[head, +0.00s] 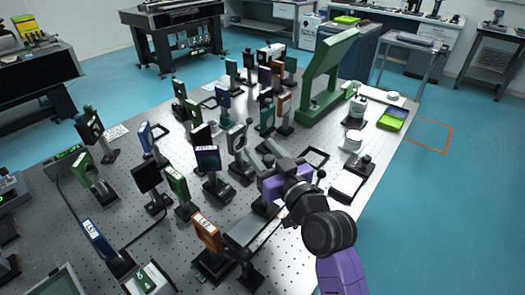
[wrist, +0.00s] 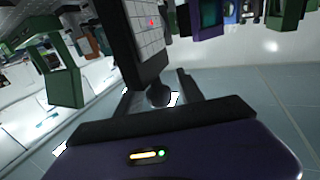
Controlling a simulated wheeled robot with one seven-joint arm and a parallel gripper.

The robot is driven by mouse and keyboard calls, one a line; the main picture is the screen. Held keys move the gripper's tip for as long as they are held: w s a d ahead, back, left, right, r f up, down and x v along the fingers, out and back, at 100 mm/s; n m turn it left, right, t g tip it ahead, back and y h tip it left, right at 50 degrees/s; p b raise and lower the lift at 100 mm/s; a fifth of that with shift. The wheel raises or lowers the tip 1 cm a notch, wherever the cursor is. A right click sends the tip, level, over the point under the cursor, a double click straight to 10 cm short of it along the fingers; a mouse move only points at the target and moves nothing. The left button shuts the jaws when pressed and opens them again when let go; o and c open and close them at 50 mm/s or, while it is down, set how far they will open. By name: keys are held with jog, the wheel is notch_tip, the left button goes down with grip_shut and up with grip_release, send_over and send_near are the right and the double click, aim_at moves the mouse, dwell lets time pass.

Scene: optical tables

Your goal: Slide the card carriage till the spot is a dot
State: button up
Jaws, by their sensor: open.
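The card (wrist: 146,35) is a white gridded plate in a dark frame, standing upright and slightly tilted in the wrist view. A small red spot (wrist: 152,22) shows on its upper part; its exact shape is too small to tell. A dark round knob (wrist: 158,95) sits below the card. My gripper (wrist: 158,90) is open, with one finger on each side of the knob; I cannot tell whether either touches it. In the head view my gripper (head: 263,156) is low among the mounts near the table's middle. I cannot clearly pick out the card there.
Many upright optic mounts crowd the optical table (head: 290,215), including a dark labelled one (head: 208,160) left of my gripper and an orange one (head: 207,232) in front. A tall green frame (head: 328,75) stands behind.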

aim_at(271, 163)
jog(key=b+v, duration=0.1)
jog(key=v, duration=0.5)
jog(key=shift+s+d+f, duration=0.1)
jog(key=shift+s, duration=0.1)
jog(key=shift+s+d, duration=0.35)
jog(key=shift+s, duration=0.25)
jog(key=shift+d+r, duration=0.1)
jog(key=shift+r, duration=0.2)
jog(key=s+d+f+m+t+h, duration=0.35)
jog(key=s+d+m+h, duration=0.25)
jog(key=s+d, duration=0.55)
jog(key=s+d+f+g+h, duration=0.1)
jog(key=s+d+f, duration=0.1)
jog(key=s, duration=0.7)
jog(key=s+d+f+g+h, duration=0.1)
jog(key=s+f+g, duration=0.1)
jog(key=s, duration=0.8)
jog(key=s+d+f+g+h, duration=0.1)
jog(key=s+f, duration=0.3)
jog(key=s, duration=0.6)
jog(key=shift+s+d, duration=0.2)
jog(key=shift+d, duration=0.6)
